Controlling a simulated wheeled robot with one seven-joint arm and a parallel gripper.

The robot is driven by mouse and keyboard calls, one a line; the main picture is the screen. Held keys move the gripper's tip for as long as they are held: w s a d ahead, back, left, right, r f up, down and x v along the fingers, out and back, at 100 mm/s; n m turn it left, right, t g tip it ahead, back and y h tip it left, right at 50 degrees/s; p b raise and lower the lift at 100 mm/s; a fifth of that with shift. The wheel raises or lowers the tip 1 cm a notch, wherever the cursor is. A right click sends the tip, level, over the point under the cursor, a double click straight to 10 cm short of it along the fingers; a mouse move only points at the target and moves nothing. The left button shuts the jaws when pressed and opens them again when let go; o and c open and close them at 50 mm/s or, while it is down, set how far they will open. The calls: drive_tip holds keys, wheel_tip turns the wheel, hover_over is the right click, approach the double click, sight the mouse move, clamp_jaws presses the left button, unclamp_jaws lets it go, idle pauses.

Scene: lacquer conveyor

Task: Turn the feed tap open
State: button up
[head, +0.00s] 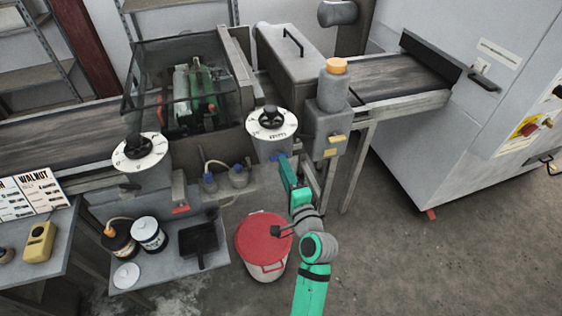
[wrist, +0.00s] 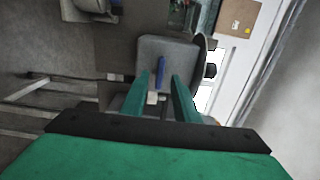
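The feed tap appears to be the narrow blue lever (wrist: 161,66) on a grey housing (wrist: 183,48) in the wrist view. In the head view, a bit of blue shows at the tip of my gripper (head: 284,161), just below the right-hand dial (head: 270,123). In the wrist view, my gripper (wrist: 161,76) has its two green fingers apart, with the blue lever in line with the gap between their tips. I cannot tell whether a finger touches it. A small pale part (wrist: 153,98) shows between the fingers below the lever.
A red-lidded bucket (head: 264,234) stands on the floor beside my arm. A lower shelf (head: 160,268) holds pots and a black tray (head: 198,242). The floor at right is clear.

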drive_tip(key=shift+x, duration=1.9)
drive_tip(key=shift+c, duration=0.7)
clamp_jaws()
drive_tip(key=shift+f+n, duration=0.1)
drive_tip(key=shift+n, duration=8.9)
